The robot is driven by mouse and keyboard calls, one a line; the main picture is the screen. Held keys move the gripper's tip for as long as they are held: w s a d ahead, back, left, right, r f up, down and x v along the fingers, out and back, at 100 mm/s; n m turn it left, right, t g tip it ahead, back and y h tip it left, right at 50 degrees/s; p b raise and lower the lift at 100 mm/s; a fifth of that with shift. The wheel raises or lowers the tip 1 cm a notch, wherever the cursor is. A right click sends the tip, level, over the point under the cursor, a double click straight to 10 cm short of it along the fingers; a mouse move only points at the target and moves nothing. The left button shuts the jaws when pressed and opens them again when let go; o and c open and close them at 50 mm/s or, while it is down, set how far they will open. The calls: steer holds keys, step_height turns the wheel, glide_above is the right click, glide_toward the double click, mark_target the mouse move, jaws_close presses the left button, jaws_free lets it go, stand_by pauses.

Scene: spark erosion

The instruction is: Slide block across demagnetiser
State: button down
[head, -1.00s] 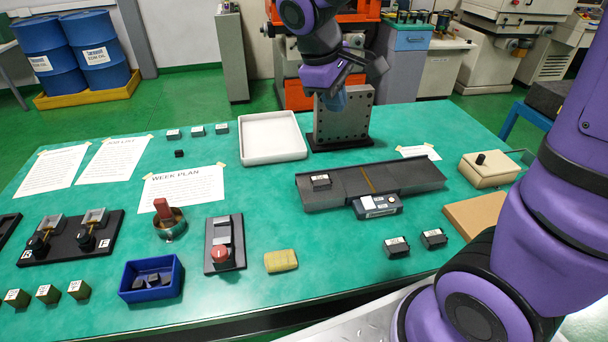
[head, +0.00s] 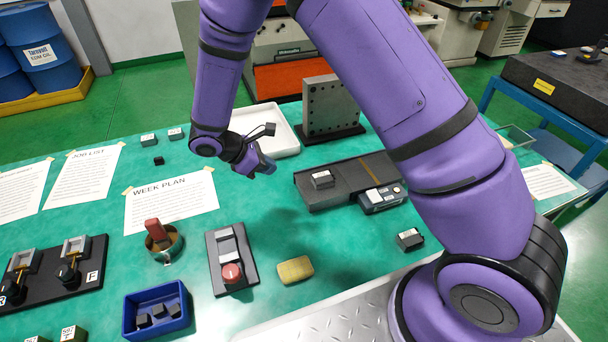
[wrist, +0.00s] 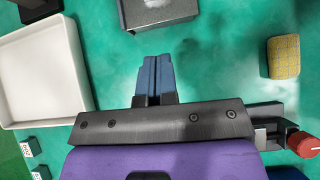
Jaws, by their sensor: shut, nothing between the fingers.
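The demagnetiser (head: 345,178) is a dark, low, flat plate with a brown line across it. It lies right of centre on the green table, partly behind my arm at its right end. The block (head: 322,178), small and dark with a white label on top, sits on its left part. In the wrist view the block (wrist: 150,5) and the plate's end (wrist: 185,13) show at the top edge, partly cut off. My gripper (head: 268,168) is left of the demagnetiser, apart from it. Its blue fingers (wrist: 158,75) are shut together and empty, pointing toward the block.
A white tray (head: 284,148) and an upright drilled plate (head: 331,105) stand behind. A labelled control box (head: 382,198) sits at the demagnetiser's front edge. A yellow pad (head: 295,269), a red-knobbed fixture (head: 231,272) and a blue bin (head: 128,318) stand nearer.

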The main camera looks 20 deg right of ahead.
mark_target(313, 182)
steer(key=x, duration=0.7)
steer(key=a+f+x, duration=0.1)
steer(key=x, duration=0.3)
steer(key=shift+w+d, duration=0.1)
steer(key=shift+w, duration=0.15)
steer(key=shift+d+r, duration=0.15)
steer(key=shift+d, duration=1.7)
steer(key=d, duration=1.6)
steer(key=shift+s+d, duration=0.1)
steer(key=shift+d, duration=0.15)
